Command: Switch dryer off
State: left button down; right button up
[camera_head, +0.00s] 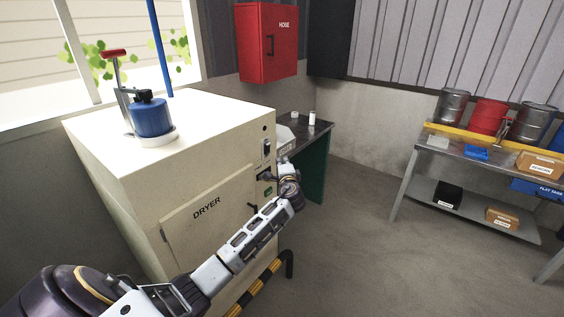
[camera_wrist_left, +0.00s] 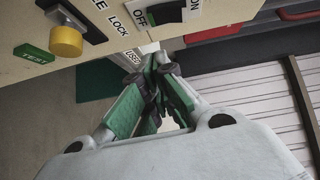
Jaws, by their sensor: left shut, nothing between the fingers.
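The cream dryer (camera_head: 215,165) stands at the left, its door marked DRYER. Its narrow control panel is on the right part of the front. A dark switch (camera_head: 267,147) sits high on that panel. In the wrist view the black rocker switch (camera_wrist_left: 170,12) lies between the OFF and ON labels; I cannot tell its position for certain. My left gripper (camera_head: 284,162) is just in front of the panel, close below and right of the switch. In the wrist view its green-padded fingers (camera_wrist_left: 160,72) are shut and empty, below the switch, apparently not touching it. My right gripper is out of view.
A yellow knob (camera_wrist_left: 67,41) and green TEST label (camera_wrist_left: 33,53) sit beside the switch. A blue pump (camera_head: 152,117) stands on the dryer. A dark table (camera_head: 312,130) is behind the gripper. A black-yellow rail (camera_head: 262,285) runs low in front. Open floor lies right.

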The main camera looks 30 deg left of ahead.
pick_arm(q)
jog(key=v, duration=0.7)
jog(key=shift+f, duration=0.5)
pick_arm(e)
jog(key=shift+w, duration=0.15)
pick_arm(q)
jog(key=shift+s+f, duration=0.1)
